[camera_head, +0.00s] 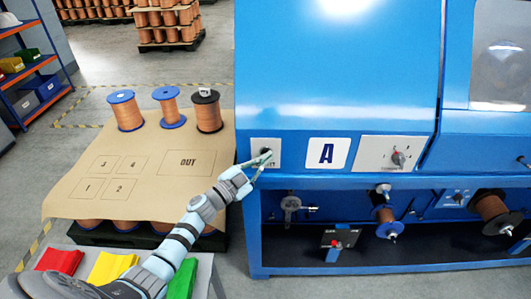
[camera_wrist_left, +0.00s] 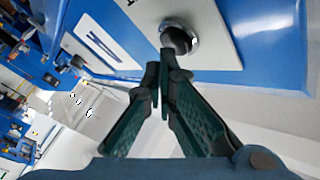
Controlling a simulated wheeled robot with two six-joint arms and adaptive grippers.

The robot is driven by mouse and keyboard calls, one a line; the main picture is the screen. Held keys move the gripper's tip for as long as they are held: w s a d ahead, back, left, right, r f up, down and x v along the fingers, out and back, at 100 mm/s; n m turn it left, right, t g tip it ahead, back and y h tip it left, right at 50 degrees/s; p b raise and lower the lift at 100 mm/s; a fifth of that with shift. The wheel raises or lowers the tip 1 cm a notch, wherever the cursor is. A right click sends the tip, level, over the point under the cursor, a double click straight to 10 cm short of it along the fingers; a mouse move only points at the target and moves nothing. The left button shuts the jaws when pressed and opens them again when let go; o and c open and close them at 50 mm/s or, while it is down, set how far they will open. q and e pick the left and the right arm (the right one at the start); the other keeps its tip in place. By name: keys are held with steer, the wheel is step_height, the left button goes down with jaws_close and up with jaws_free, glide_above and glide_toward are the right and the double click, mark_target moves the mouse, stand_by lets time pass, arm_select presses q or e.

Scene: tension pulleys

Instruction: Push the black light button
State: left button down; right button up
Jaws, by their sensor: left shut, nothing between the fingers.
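The black light button (camera_wrist_left: 178,38) is round, in a metal ring on a pale plate (camera_wrist_left: 210,22), and shows large in the left wrist view. In the head view, its pale plate (camera_head: 266,144) is on the blue machine's front, left of the "A" sign; my fingers partly cover the button there. My left gripper (camera_head: 262,159) is shut and empty at this plate. In the wrist view, the closed fingertips of the left gripper (camera_wrist_left: 160,68) are just below the button; I cannot tell whether they touch it. My right gripper is not in view.
The blue machine (camera_head: 335,90) fills the right side, with a knob plate (camera_head: 396,153) beside the "A" sign (camera_head: 328,152). Copper spools (camera_head: 126,113) stand on a brown sheet (camera_head: 75,193) at the left. Red, yellow and green bins (camera_head: 60,261) are near the front.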

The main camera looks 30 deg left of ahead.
arm_select(q)
steer(key=s+d+p, duration=0.2)
steer(key=s, duration=0.3)
steer(key=shift+s+d+p, duration=0.25)
steer(key=shift+d+p, duration=0.1)
stand_by(0.4)
